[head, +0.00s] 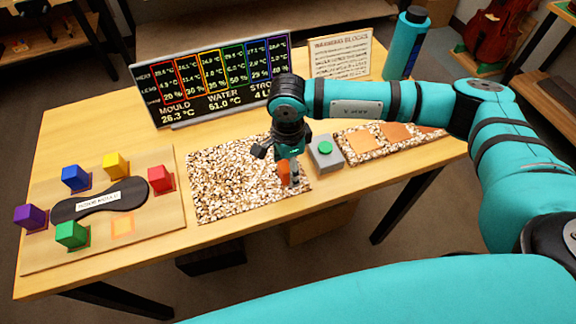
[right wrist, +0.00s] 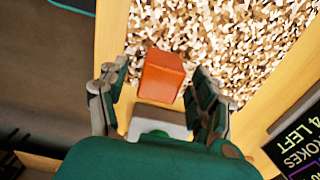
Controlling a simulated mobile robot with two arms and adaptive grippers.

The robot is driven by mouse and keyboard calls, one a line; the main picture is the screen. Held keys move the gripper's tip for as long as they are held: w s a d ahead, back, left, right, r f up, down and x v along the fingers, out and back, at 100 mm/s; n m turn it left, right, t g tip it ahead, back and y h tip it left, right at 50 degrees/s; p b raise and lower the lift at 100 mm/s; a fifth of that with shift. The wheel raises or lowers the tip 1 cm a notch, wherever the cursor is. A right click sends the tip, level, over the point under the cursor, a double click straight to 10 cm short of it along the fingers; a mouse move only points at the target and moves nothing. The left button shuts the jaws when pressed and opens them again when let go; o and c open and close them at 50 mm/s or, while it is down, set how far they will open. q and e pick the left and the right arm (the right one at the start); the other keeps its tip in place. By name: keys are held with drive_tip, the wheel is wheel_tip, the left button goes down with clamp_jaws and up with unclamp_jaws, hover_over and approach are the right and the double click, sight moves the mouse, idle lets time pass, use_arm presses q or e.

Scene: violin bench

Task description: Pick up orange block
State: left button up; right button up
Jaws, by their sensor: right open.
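The orange block (head: 284,173) is at the right end of the speckled mat (head: 225,190), partly hidden by my right gripper (head: 287,162). My right gripper points down over the block. In the right wrist view the orange block (right wrist: 162,73) shows between and just beyond the two open fingers (right wrist: 160,92), with a gap on either side. I cannot tell how far the fingertips are above the mat. My left gripper is not in view.
A grey box with a green button (head: 325,154) stands just right of the block. At left, a board (head: 150,238) holds several coloured blocks around a dark mould. A display (head: 215,80), a sign (head: 340,55) and a teal bottle (head: 405,45) stand along the back.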

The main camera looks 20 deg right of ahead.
drive_tip(key=shift+f, duration=0.9)
drive_tip(key=c, duration=1.2)
drive_tip(key=shift+r, duration=0.15)
